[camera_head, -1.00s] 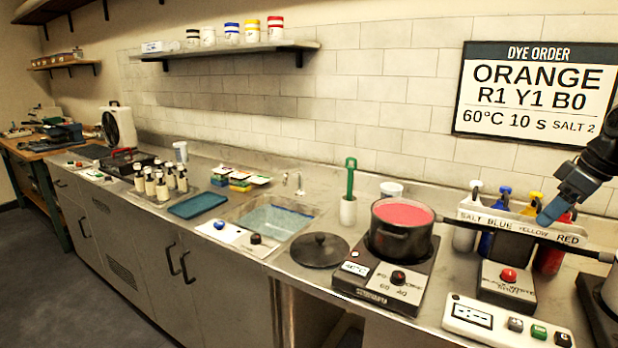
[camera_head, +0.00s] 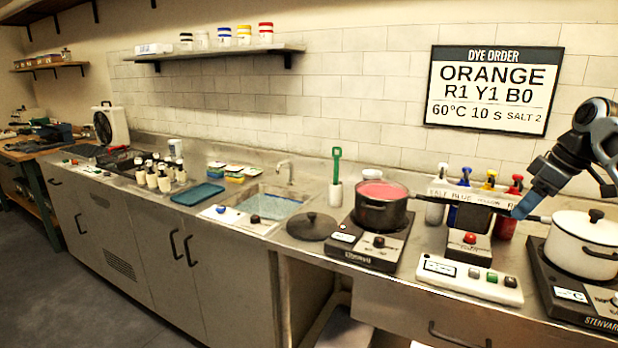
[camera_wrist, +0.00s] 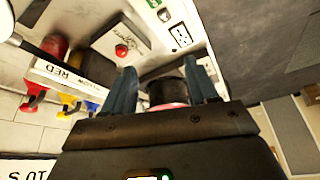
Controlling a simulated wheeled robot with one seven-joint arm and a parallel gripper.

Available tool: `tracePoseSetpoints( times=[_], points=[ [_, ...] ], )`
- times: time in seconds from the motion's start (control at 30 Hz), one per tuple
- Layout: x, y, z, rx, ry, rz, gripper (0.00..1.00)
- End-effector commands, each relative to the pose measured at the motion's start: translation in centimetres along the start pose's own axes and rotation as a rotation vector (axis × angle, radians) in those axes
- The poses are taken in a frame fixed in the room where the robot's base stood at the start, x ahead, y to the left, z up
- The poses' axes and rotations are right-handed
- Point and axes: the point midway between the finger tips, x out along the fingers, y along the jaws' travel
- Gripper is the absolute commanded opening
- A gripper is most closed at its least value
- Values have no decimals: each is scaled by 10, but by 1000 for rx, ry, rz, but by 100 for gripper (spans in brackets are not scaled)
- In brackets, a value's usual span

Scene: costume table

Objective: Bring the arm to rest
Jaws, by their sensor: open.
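My arm enters at the right of the head view. My gripper (camera_head: 530,203) hangs there with its blue fingers pointing down and left, overlapping the label strip of the dye bottles. In the wrist view my gripper (camera_wrist: 163,80) has its two blue fingers spread apart, with nothing held between them. The dark pot with red liquid (camera_wrist: 168,95) shows beyond the gap between the fingers. In the head view that pot (camera_head: 381,212) stands on a hot plate. I cannot tell how far the fingers are from the strip.
A white lidded pot (camera_head: 580,245) stands on a hotplate at the right. Red (camera_head: 507,225), yellow and blue bottles stand behind the label strip (camera_head: 470,197). A button panel (camera_head: 468,281) lies at the front edge. A black lid (camera_head: 313,227) lies left of the dark pot.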

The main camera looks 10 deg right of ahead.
Motion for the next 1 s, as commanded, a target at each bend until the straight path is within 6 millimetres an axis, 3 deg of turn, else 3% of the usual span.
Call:
tracePoseSetpoints(
  times=[0.37, 0.57, 0.77, 1.0],
  points=[
    [49, -20, -5, 15, 46, 7, 58],
    [91, -41, -9, 35, 90, 15, 58],
    [148, -77, -10, 71, 155, 26, 58],
    [228, -147, -2, 151, 266, 52, 58]
  ],
)
